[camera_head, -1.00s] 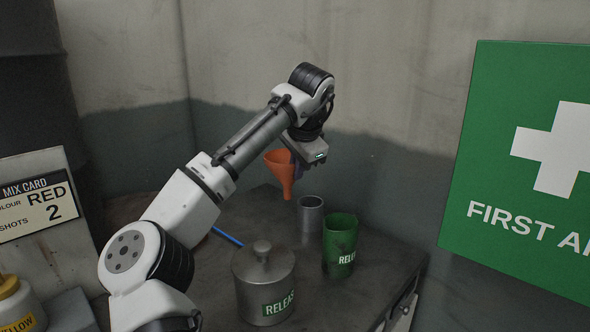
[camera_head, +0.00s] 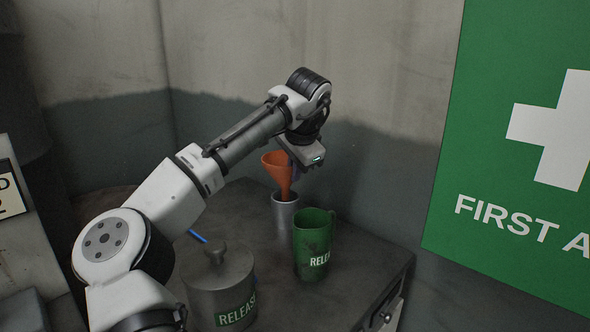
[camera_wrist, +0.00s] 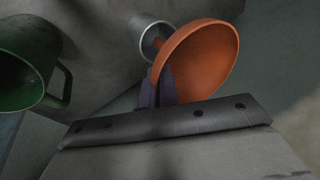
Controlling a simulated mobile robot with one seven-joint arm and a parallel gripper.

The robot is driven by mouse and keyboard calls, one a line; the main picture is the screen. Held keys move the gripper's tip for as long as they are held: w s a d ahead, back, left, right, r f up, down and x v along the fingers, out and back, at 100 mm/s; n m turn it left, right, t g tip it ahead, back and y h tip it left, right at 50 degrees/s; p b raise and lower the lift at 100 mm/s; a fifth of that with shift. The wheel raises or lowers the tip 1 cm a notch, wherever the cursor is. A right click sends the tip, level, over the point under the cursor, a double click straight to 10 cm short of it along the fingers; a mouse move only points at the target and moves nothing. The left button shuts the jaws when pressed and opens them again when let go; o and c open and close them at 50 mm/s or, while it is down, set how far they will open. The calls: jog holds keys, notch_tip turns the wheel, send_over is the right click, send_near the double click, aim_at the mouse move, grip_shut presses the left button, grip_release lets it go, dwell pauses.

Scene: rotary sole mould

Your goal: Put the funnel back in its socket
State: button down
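The orange funnel (camera_head: 277,165) is upright, wide mouth up, in my gripper (camera_head: 294,172). The wrist view shows the funnel's bowl (camera_wrist: 205,62) beside the dark fingers of my gripper (camera_wrist: 158,88), which are shut on it; the grip point is partly hidden behind the rim. The socket, a grey metal cylinder (camera_head: 285,215), stands on the bench top directly below. The funnel's spout tip lines up with the socket's opening in the head view; I cannot tell how far inside it is. The socket's open rim also shows in the wrist view (camera_wrist: 146,27).
A green mug (camera_head: 312,245) marked RELEASE stands just right of the socket, its handle to the right. A lidded metal pot (camera_head: 220,285) stands in front, with a blue rod (camera_head: 197,236) behind it. Walls close off the back; a first aid sign (camera_head: 520,130) is at right.

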jog(key=shift+f+b, duration=1.1)
jog(key=shift+f, duration=1.3)
jog(key=c, duration=1.6)
grip_release()
jog(key=b+v, duration=0.1)
jog(key=v, duration=1.3)
jog(key=shift+f, duration=0.15)
